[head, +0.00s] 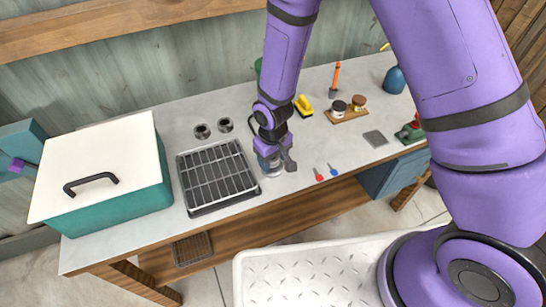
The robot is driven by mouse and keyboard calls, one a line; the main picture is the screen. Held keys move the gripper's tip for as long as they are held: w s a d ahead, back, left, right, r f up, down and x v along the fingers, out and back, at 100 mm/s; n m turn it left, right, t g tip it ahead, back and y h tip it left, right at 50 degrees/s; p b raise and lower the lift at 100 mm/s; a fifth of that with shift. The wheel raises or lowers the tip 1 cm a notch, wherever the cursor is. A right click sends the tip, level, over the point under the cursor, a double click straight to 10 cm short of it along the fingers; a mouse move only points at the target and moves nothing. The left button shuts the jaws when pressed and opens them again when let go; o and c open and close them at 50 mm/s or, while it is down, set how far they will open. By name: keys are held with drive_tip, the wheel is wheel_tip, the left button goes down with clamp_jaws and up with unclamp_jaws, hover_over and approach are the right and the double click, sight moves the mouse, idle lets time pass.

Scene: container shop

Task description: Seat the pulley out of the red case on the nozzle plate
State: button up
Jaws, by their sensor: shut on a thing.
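My gripper (273,152) points down over the front middle of the workbench, just right of the dark wire rack. It is shut on a grey round thing (272,168), low at the bench top. The jaws and wrist partly cover this thing, so I cannot tell if it is the pulley or if it touches the bench. I cannot make out a red case in this view. A small flat grey square plate (375,138) lies on the right of the bench. I cannot tell if it is the nozzle plate.
A teal box with a white lid (98,165) stands on the left, beside the wire rack (217,178). Two metal cups (203,131) stand behind the rack. Small red and blue items (319,176) lie right of my gripper. Jars on a wooden board (347,115) stand farther back.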

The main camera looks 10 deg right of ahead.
drive_tip(key=shift+s+f, duration=0.1)
drive_tip(key=shift+f, duration=0.1)
drive_tip(key=shift+c, duration=0.6)
drive_tip(key=shift+f, duration=0.2)
drive_tip(key=shift+s+f, duration=0.1)
drive_tip(key=shift+f, duration=0.1)
drive_tip(key=shift+f, duration=0.3)
drive_tip(key=shift+w, duration=0.2)
drive_tip(key=o, duration=1.5)
drive_tip(key=shift+f, duration=0.1)
drive_tip(key=shift+o, duration=0.4)
